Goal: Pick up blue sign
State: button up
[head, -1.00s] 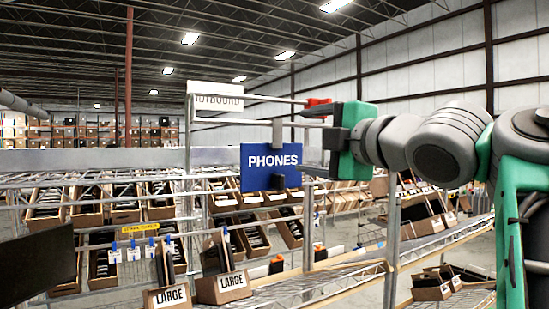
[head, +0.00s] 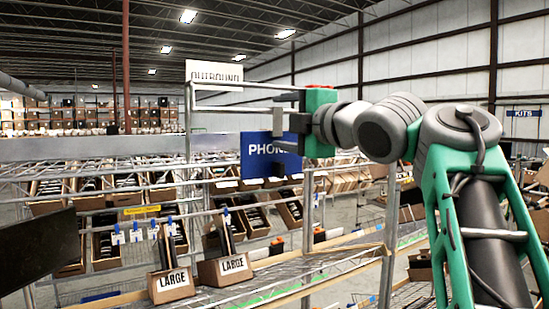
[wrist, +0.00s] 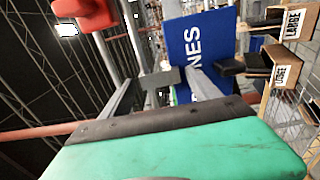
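The blue sign reading PHONES (head: 254,164) is upright by the metal rack in the head view, its right part covered by my gripper. It also shows turned on its side in the wrist view (wrist: 188,40), beyond the fingers. My gripper (head: 278,143), with a green body and grey fingers, is at the sign's right side. Its fingers look apart and overlap the sign in the picture. I cannot tell whether they touch it. A smaller blue sign reading KITS (head: 523,113) hangs far off at the right.
A white OUTBOUND sign (head: 214,73) tops the rack's frame above the blue sign. Cartons labelled LARGE (head: 224,270) and several tilted cartons stand on wire shelves below and behind. A red part (wrist: 88,14) shows near the gripper in the wrist view.

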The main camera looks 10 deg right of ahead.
grip_shut()
dwell(0.6)
